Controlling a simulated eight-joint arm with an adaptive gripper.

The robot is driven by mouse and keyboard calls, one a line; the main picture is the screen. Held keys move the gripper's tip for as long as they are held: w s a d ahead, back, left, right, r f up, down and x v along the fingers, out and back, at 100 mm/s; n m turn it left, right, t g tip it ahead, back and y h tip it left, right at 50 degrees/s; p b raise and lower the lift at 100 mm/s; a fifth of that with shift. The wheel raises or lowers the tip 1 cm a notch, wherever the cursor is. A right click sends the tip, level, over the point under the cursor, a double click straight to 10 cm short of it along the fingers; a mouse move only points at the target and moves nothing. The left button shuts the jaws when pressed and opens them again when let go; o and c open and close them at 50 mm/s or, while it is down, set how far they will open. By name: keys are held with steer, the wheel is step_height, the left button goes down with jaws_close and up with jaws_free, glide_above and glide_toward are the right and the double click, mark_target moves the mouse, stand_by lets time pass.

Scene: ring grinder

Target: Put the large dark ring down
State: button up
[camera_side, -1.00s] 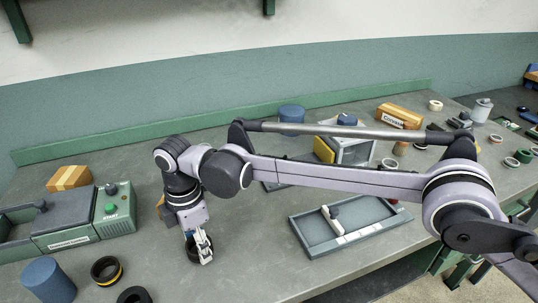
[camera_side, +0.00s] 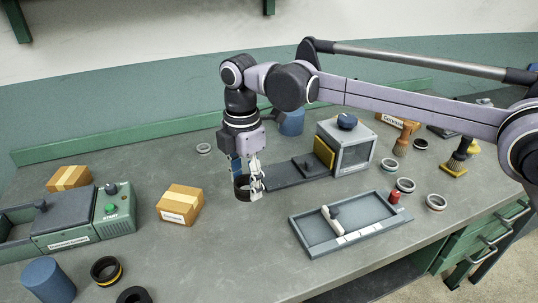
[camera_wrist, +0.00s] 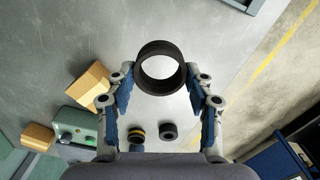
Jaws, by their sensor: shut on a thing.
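The large dark ring (camera_side: 242,188) is at my gripper's tips in the side view, left of the grinder's dark flat plate. In the wrist view the ring (camera_wrist: 147,86) sits between both blue-padded fingers, with its hole facing the camera. My gripper (camera_wrist: 160,70) is shut on the ring's outside. My gripper (camera_side: 250,186) points down in the side view. The ring appears much larger than the table rings in the wrist view, so it seems held above the table. Its exact height is hard to tell.
A grey box machine (camera_side: 352,152) with a blue knob stands right of the ring, its dark plate (camera_side: 285,174) reaching left. A shallow tray (camera_side: 300,238) lies in front. A cardboard box (camera_side: 180,204) and green START machine (camera_side: 118,222) stand left. The table centre-front is clear.

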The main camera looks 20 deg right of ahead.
steer(key=w+d, duration=0.6)
steer(key=d, duration=0.7)
glide_above(247, 206)
step_height(247, 206, down, 7)
steer(key=shift+r, duration=0.2)
steer(key=shift+f, duration=2.05)
steer(key=shift+f, duration=0.2)
steer(key=o, duration=1.3)
steer(key=shift+r, duration=0.1)
